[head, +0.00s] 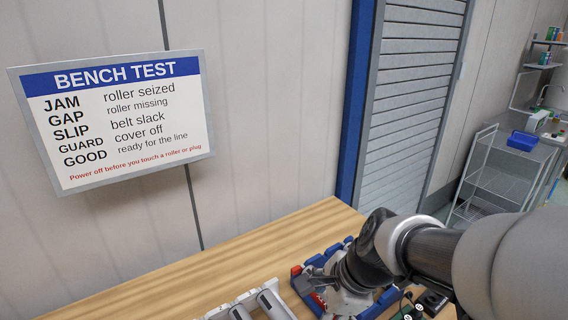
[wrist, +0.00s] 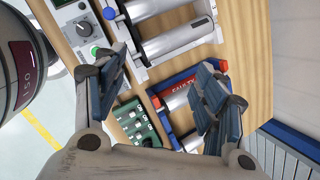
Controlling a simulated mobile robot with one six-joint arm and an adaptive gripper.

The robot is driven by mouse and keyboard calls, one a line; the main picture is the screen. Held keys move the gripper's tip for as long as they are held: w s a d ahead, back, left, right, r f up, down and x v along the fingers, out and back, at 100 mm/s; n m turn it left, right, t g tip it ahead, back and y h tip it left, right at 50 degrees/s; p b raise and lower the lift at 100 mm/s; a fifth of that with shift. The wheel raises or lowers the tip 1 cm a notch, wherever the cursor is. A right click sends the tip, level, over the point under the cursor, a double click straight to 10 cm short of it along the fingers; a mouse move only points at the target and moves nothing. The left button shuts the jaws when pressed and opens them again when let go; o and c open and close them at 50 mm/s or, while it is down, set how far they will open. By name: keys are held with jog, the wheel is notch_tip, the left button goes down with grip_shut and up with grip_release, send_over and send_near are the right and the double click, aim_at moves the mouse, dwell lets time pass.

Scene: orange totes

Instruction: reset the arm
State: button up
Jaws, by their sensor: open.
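My arm reaches in from the right of the head view and bends down over the wooden bench. My gripper (head: 312,283) is above a blue tray (head: 298,271) with red corners. In the wrist view my gripper (wrist: 165,85) has its two fingers spread wide, with nothing between them. Beyond the fingers lies the blue and red tray (wrist: 157,99), with a red label that seems to read "FAULTY" and a metal roller in it. The right finger hides part of the tray.
A roller frame (wrist: 173,45) lies beside the tray. A green unit (wrist: 133,120) and a grey control box with a knob (wrist: 84,29) are near the left finger. The bench's left part (head: 180,285) is mostly clear. A "BENCH TEST" sign (head: 115,115) hangs on the wall.

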jog(key=s+d+r+n+h, duration=0.1)
jog(key=s+d+r+n, duration=0.2)
jog(key=s+n, duration=0.4)
jog(key=s+d+r+n+t+h, duration=0.1)
jog(key=s+d+r+n+h, duration=0.1)
jog(key=s+n, duration=0.5)
jog(key=d+r+n, duration=0.1)
jog(key=d+n, duration=0.1)
jog(key=n, duration=0.1)
jog(key=shift+s+d+n+t+h, duration=0.25)
jog(key=shift+s+n+t+h, duration=0.05)
jog(key=shift+s+n, duration=0.1)
jog(key=shift+r, duration=0.1)
jog(key=shift+c, duration=0.4)
